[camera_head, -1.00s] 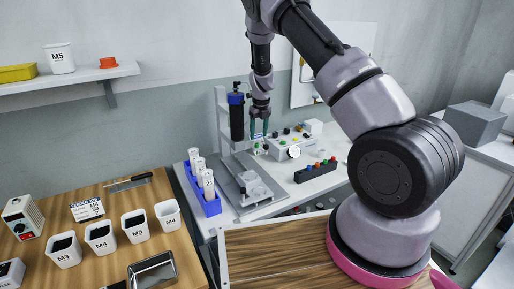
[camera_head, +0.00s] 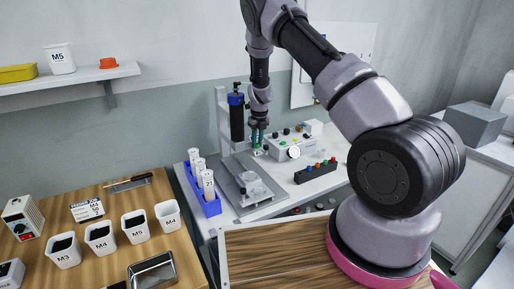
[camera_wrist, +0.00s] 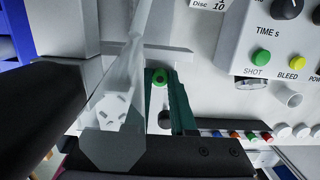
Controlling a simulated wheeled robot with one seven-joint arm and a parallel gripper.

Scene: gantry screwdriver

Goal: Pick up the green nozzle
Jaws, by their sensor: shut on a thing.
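The green nozzle (camera_wrist: 159,77) shows in the wrist view as a small green round piece with a dark centre. It sits between the tips of my gripper (camera_wrist: 162,84), whose teal fingers are closed on it. In the head view my gripper (camera_head: 257,139) points down over the bench, to the right of the dark blue-capped cylinder and left of the control box. The nozzle is too small there to make out clearly. I cannot tell whether it is clear of the surface below. A translucent part in the wrist view hides some of the left finger.
The control box (camera_head: 292,146) with buttons and a gauge stands close on the right. A dark bar with coloured tops (camera_head: 316,173) lies in front of it. The gantry post (camera_head: 222,115) and blue rack of white tubes (camera_head: 209,207) are left. A wooden table holds labelled cups.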

